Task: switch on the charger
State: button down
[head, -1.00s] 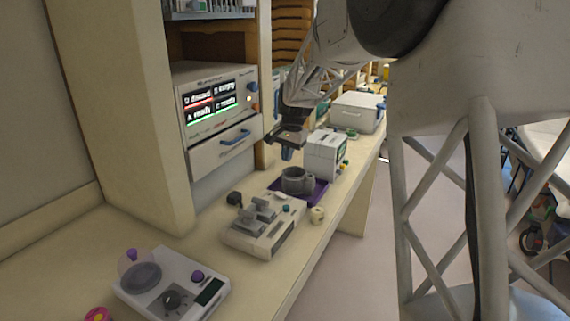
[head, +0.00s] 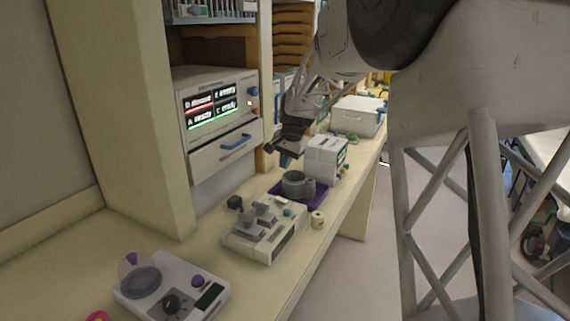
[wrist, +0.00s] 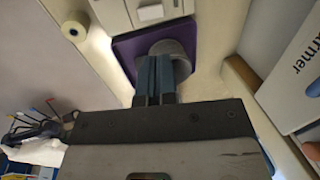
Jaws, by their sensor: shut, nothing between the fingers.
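The white device with grey blocks standing on its top (head: 264,246) looks like the charger; it sits on the bench in front of the purple mat. A small teal round knob or button (head: 288,212) is on its top right; whether it is on cannot be told. In the wrist view a cut-off part of this white device (wrist: 150,12) shows at the top edge. My gripper (head: 285,160) hangs above the bench behind the charger, near the grey mug, touching nothing I can make out. In the wrist view its blue-grey fingers (wrist: 155,75) are together and empty.
A grey mug (head: 297,184) stands on a purple mat (head: 318,196), with a white box (head: 322,158) behind. A tape roll (head: 318,219) lies beside the charger. A scale-like device (head: 190,288) is at the front. The warmer cabinet (head: 215,105) is left.

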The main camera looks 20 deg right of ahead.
aim_at(281, 199)
jog(key=f, duration=0.4)
jog(key=w+a+f, duration=0.1)
jog(key=f, duration=0.3)
jog(key=a+f, duration=0.1)
jog(key=f, duration=0.3)
jog(key=shift+w, duration=0.4)
jog(key=shift+w+f, duration=0.1)
jog(key=shift+f, duration=0.2)
jog(key=shift+f+g+h, duration=0.15)
jog(key=shift+g+h, duration=0.15)
jog(key=shift+s+d, duration=0.1)
jog(key=shift+s, duration=0.1)
jog(key=shift+s+d, duration=0.35)
